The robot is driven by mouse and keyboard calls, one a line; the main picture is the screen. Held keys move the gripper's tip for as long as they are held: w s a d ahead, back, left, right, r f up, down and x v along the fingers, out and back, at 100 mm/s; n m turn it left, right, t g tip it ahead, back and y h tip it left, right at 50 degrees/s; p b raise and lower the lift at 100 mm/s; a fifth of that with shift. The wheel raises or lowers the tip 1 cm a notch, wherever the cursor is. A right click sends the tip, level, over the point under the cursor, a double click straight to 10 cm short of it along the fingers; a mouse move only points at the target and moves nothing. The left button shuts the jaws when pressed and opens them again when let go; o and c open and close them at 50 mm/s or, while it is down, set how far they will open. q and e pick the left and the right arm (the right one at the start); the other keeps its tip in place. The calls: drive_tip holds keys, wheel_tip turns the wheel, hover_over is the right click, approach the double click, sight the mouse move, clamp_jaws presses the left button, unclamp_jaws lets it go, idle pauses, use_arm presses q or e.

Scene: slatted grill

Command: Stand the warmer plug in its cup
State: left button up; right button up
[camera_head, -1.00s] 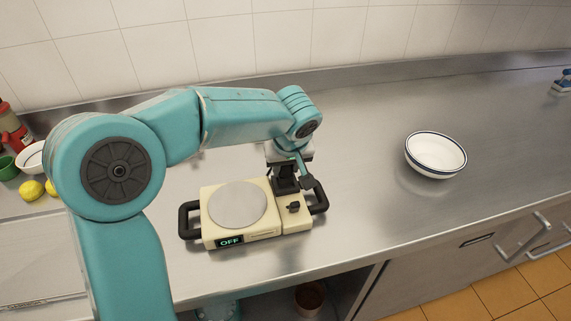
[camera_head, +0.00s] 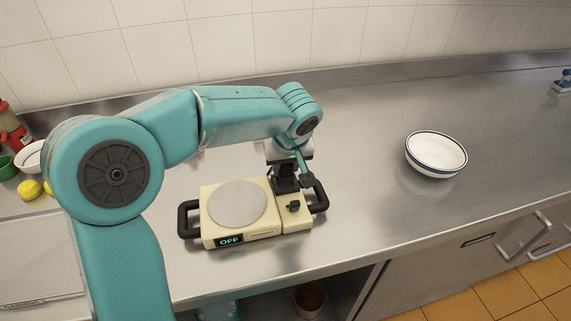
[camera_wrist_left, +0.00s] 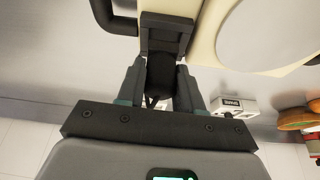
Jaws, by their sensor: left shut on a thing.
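The warmer (camera_head: 262,228) is a cream unit with a round grey plate (camera_head: 237,204), black side handles and a display reading OFF. A black holder, which looks like the cup (camera_wrist_left: 167,35), sits at its edge in the left wrist view. My left gripper (camera_wrist_left: 161,88) is shut on a dark thing that looks like the plug (camera_wrist_left: 160,75). The plug lies between the two fingers, right at the holder's near end. I cannot tell how far it is inside. In the head view, my left gripper (camera_head: 295,176) is over the warmer's back right corner and hides the plug.
A white bowl with a dark rim (camera_head: 436,153) stands on the steel counter to the right. A small white labelled box (camera_wrist_left: 232,106) shows in the wrist view. The counter between warmer and bowl is clear.

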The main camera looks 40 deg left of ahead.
idle(0.9)
use_arm(q)
drive_tip(key=shift+f+b, duration=1.1)
drive_tip(key=shift+b, duration=0.25)
drive_tip(key=o, duration=1.1)
drive_tip(key=shift+r, duration=0.1)
drive_tip(key=shift+o, duration=0.2)
drive_tip(key=shift+s+r, duration=0.1)
drive_tip(key=p+v, duration=0.1)
drive_tip(key=v, duration=1.5)
